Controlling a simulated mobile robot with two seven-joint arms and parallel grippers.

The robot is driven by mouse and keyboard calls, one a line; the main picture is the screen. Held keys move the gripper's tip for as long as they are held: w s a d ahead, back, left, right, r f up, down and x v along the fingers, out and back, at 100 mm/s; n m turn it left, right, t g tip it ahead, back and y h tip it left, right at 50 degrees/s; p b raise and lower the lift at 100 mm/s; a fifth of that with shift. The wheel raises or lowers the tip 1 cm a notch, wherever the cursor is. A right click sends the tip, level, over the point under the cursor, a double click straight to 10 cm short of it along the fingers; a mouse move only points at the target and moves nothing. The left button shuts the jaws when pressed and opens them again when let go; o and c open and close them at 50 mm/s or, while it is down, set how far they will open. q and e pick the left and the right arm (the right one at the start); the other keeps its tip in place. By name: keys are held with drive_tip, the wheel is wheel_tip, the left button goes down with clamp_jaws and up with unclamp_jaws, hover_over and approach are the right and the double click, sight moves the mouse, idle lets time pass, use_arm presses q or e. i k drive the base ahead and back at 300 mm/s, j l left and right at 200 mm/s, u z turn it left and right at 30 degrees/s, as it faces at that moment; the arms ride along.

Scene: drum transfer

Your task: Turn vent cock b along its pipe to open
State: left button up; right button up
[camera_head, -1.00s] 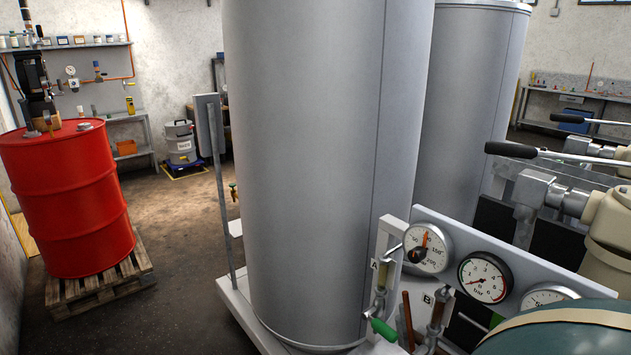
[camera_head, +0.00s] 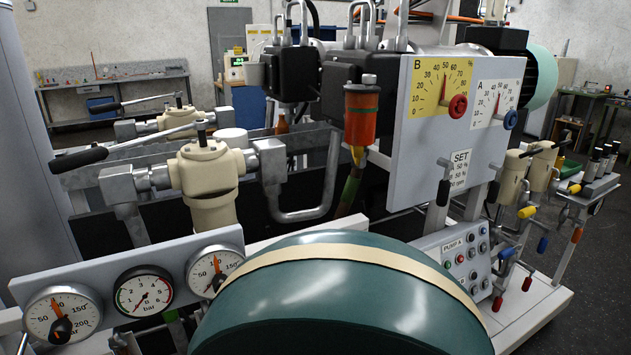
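Vent cock b cannot be made out for sure. Only the tops of some brown pipe parts (camera_head: 119,343) show at the bottom edge, below the gauge panel (camera_head: 92,290); no A or B tag can be read there. The panel carries three round gauges: a left one (camera_head: 62,312), a middle bar gauge (camera_head: 143,291) and a right one (camera_head: 213,270). Neither of my grippers is in view.
A large green rounded vessel (camera_head: 345,300) with a tan band fills the bottom middle. Cream valves with black-gripped levers (camera_head: 205,170) stand behind the gauges. A panel with dials A and B (camera_head: 455,130) and a pump button box (camera_head: 460,262) are at right. Dark floor shows at far right.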

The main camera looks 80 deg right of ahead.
sight(531, 208)
drive_tip(key=z, duration=1.75)
